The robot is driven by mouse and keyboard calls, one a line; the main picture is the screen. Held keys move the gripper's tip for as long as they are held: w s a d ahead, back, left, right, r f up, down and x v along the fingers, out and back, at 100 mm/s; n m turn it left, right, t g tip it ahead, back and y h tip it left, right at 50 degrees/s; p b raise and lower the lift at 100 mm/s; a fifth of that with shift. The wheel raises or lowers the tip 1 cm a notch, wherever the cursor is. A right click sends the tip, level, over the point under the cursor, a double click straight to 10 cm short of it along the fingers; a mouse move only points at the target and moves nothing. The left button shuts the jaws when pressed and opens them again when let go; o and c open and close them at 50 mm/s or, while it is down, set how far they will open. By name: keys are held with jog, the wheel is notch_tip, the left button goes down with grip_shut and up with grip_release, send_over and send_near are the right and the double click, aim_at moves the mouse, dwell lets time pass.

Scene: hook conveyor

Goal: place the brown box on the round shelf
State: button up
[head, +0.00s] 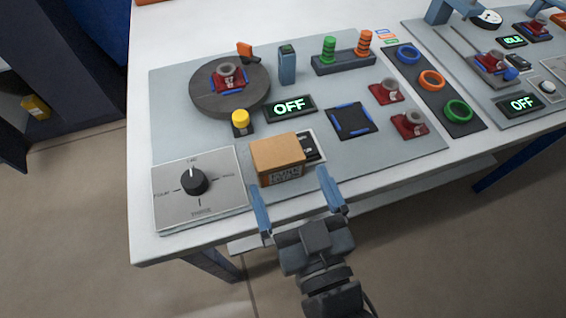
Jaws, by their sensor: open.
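The brown box (278,157) sits on the grey panel near the front edge of the table, with dark lettering on its front face. My gripper (292,188) is open and empty in front of the box. Its left blue finger tip is near the box's front left corner, and its right finger tip is out to the right of the box. Whether a finger touches the box I cannot tell. The round shelf appears to be the dark round platform (205,99) farther back and left, bearing a small red part with a grey ring (229,75).
A yellow button (240,120) and an OFF display (290,106) stand between box and platform. A dial panel (198,188) is left of the box. A dark square pad (351,121) and red parts (409,123) are right. A blue post (287,66) stands right of the platform.

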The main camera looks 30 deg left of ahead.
jog(key=shift+b+v, duration=0.3)
jog(key=shift+v, duration=1.85)
jog(key=s+d+f+m+t+h, duration=0.1)
jog(key=s+d+m+t+h, duration=0.15)
jog(key=d, duration=0.65)
jog(key=s+d+f+m+t+h, duration=0.15)
jog(key=d+h, duration=0.25)
jog(key=d, duration=0.5)
jog(key=s+d+r+m+h, duration=0.4)
jog(key=s+d+m+h, duration=0.2)
jog(key=s+d, duration=0.4)
jog(key=s+h, duration=0.1)
jog(key=s, duration=0.1)
jog(key=shift+s+d+g, duration=0.2)
jog(key=shift+s+g, duration=0.15)
jog(key=shift+g, duration=0.05)
